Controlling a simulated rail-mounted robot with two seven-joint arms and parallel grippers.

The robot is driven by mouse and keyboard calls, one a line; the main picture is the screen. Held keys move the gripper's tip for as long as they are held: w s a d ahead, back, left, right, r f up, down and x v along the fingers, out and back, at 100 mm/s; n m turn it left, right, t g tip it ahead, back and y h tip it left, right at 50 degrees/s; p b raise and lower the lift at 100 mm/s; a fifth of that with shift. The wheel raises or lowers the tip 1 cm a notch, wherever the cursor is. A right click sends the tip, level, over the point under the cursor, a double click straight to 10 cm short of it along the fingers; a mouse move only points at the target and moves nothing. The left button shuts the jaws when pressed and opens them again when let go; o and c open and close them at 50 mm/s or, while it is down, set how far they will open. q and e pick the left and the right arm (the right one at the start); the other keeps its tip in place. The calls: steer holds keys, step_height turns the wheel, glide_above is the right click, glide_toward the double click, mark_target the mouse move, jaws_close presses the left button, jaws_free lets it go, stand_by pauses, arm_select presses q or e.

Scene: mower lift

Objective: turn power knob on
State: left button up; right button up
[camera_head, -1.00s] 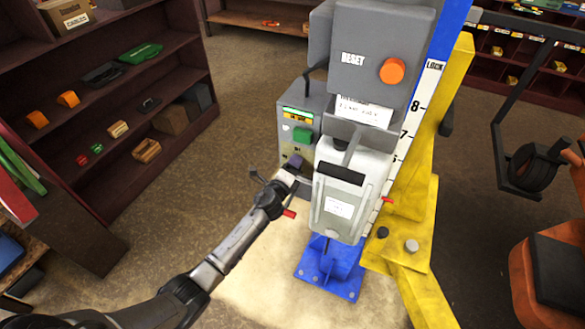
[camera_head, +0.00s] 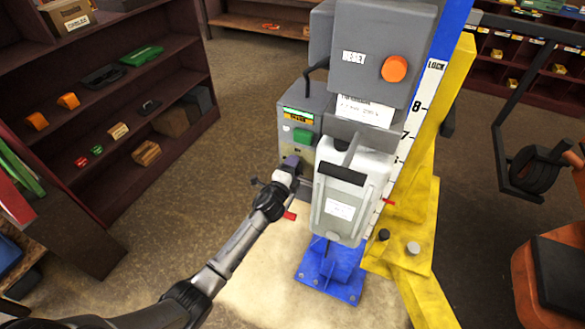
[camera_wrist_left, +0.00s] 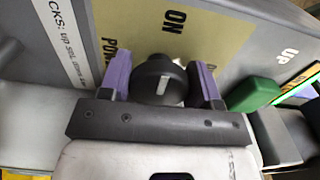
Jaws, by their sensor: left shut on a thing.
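The black round power knob (camera_wrist_left: 157,80) with a pale pointer mark sits on a tan label plate (camera_wrist_left: 215,32) marked "ON" and "POWER" in the left wrist view. My left gripper (camera_wrist_left: 160,82) has its two purple fingers on either side of the knob, shut on it. In the head view my left gripper (camera_head: 290,163) is at the lower front of the grey control box (camera_head: 318,100), and the knob is hidden behind it. My right gripper is not in view.
A green button (camera_head: 303,135) sits above the gripper, with a lit display (camera_head: 298,114) over it. A large grey box with an orange button (camera_head: 395,68) and a light grey unit (camera_head: 350,190) stand close on the right. Shelves (camera_head: 110,130) are at left.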

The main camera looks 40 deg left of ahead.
arm_select(q)
steer(key=o, duration=0.8)
steer(key=shift+o, duration=0.3)
steer(key=b+v, duration=0.1)
steer(key=v, duration=1.3)
steer(key=shift+w, duration=0.1)
